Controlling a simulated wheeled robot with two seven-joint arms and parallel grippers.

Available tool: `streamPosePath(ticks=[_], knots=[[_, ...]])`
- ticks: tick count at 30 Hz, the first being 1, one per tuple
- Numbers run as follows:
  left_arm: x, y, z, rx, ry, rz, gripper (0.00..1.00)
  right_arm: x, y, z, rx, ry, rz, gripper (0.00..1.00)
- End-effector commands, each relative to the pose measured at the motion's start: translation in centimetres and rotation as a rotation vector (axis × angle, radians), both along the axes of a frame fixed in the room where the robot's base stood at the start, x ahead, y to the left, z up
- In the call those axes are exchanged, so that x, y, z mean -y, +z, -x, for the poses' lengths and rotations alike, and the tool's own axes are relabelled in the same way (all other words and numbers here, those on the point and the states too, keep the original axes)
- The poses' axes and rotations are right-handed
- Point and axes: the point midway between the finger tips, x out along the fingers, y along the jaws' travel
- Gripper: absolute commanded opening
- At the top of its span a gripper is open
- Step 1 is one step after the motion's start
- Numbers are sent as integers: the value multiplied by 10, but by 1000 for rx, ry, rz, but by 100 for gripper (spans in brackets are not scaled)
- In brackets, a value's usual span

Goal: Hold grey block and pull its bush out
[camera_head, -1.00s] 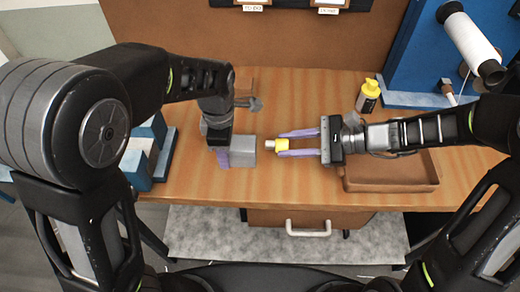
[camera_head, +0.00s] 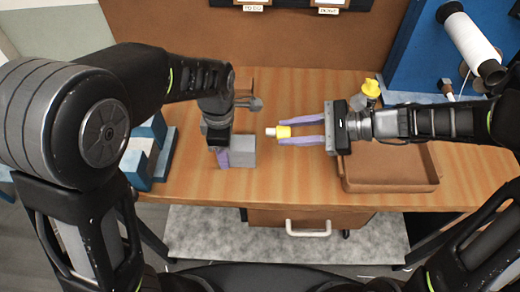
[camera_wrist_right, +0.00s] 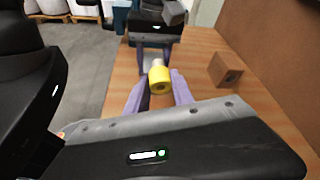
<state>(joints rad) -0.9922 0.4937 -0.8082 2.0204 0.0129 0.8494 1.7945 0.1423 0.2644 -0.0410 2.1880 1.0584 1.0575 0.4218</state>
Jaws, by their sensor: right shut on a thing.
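The grey block (camera_head: 242,150) is near the table's front left, a small box beside my left gripper (camera_head: 223,158). One purple left finger overlaps the block's left end; the other is hidden, so the grip on it is unclear. My right gripper (camera_head: 304,132) is shut on the yellow bush (camera_head: 284,132), which has a pale tip pointing left. The bush is apart from the block, with a gap of bare wood between them in the picture. In the right wrist view the bush (camera_wrist_right: 159,80) sits between the purple fingertips, in front of my left gripper.
A brown tray (camera_head: 390,186) lies under my right arm. A yellow-capped bottle (camera_head: 371,88) is partly hidden behind that arm. A blue rack (camera_head: 150,150) stands at left and a white spool (camera_head: 472,45) at upper right. The middle of the table (camera_head: 300,95) is clear.

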Motion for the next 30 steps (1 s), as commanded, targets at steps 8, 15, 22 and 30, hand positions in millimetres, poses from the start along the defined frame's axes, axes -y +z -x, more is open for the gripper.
streamPosePath(ticks=[8, 15, 22, 30], knots=[[0, 0, 0, 1, 0, 0, 0, 0, 19, -1, 4, 1, 0, 0], [0, 0, 0, 1, 0, 0, 0, 0, 40, -1, 4, 1, -1, 0], [0, 0, 0, 1, 0, 0, 0, 0, 59, 0, 3, 0, 0, 0], [0, 0, 0, 1, 0, 0, 0, 0, 78, 0, 2, 0, 0, 0]])
